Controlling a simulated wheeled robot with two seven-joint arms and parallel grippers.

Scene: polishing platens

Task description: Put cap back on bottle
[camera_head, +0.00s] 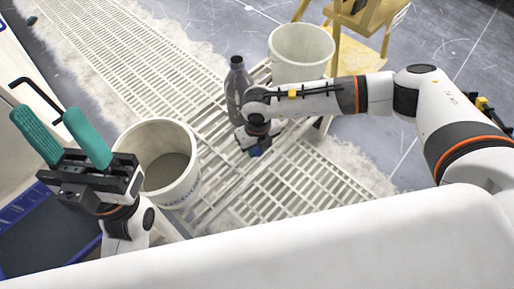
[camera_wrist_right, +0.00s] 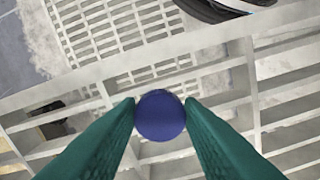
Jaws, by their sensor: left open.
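A grey translucent bottle (camera_head: 236,96) stands upright on the slatted platform, left of my right gripper in the head view. Its narrow neck points up. A dark rounded edge at the top of the right wrist view (camera_wrist_right: 225,6) may be part of it. A round blue cap (camera_wrist_right: 160,115) sits between the green fingertips of my right gripper (camera_wrist_right: 160,104), which touch it on both sides. In the head view the cap (camera_head: 255,152) shows as a small blue spot below the right gripper, close beside the bottle's lower part. My left gripper (camera_head: 50,118) is open and empty at the left.
A white bucket (camera_head: 128,142) stands near my left gripper. Another white bucket (camera_head: 301,42) stands behind the right arm, by a yellow wooden chair (camera_head: 366,22). The slatted platform (camera_head: 128,62) has open gaps. A black bent rod (camera_head: 38,88) is behind the left gripper.

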